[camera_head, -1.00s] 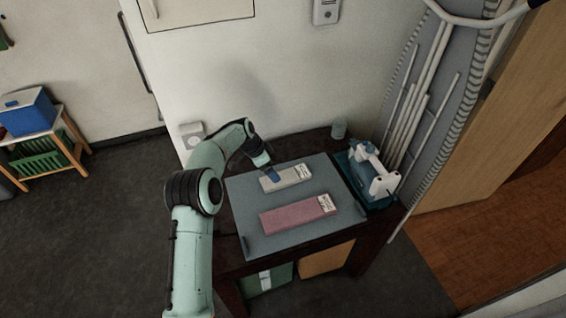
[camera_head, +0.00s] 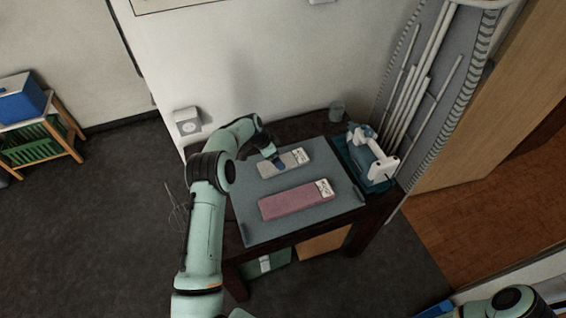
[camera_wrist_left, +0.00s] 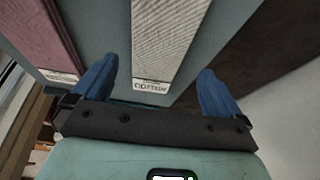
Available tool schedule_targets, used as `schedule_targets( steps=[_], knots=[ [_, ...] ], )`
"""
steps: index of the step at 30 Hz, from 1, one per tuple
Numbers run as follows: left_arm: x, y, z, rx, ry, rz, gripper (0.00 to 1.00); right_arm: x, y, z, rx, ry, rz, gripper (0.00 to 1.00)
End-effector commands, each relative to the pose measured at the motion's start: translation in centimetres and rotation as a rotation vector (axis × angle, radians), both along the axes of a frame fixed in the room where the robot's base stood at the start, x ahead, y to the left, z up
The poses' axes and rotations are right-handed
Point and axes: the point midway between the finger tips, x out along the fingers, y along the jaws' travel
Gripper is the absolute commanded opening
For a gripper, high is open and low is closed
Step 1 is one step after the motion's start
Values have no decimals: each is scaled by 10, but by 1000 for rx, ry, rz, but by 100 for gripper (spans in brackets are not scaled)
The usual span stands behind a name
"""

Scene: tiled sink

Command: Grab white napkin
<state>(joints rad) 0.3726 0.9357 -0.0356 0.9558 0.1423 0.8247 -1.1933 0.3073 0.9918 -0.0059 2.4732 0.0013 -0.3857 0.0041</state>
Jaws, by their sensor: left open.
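The white napkin (camera_head: 292,164) is a flat greyish-white block with a small printed label, lying on a grey mat (camera_head: 245,215) on the dark table. My left gripper (camera_head: 277,159) is over the napkin's far side. In the left wrist view, the napkin (camera_wrist_left: 168,35) runs between the blue fingers of the open left gripper (camera_wrist_left: 158,72), with a gap on each side; its label end lies nearest the palm. Whether the fingertips reach the mat is unclear. My right gripper is not in view.
A pink block (camera_head: 290,202) lies in front of the napkin, parallel to it; it also shows in the left wrist view (camera_wrist_left: 35,35). A blue and white device (camera_head: 372,155) stands in a teal tray at the right. A wall is behind the table.

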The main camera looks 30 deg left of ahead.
Motion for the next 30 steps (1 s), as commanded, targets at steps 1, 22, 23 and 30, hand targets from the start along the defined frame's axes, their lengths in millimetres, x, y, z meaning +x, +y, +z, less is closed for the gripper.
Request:
schedule_targets(
  steps=[1, 22, 23, 30],
  knots=[
    [1, -4, -8, -2, 4, -2, 100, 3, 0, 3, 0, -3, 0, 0],
    [8, -11, -39, 0, 1, 0, 48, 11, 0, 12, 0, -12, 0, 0],
    [8, -11, -39, 0, 1, 0, 48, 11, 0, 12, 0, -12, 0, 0],
    [9, -11, -38, 0, 0, 0, 48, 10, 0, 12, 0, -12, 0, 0]
  ],
)
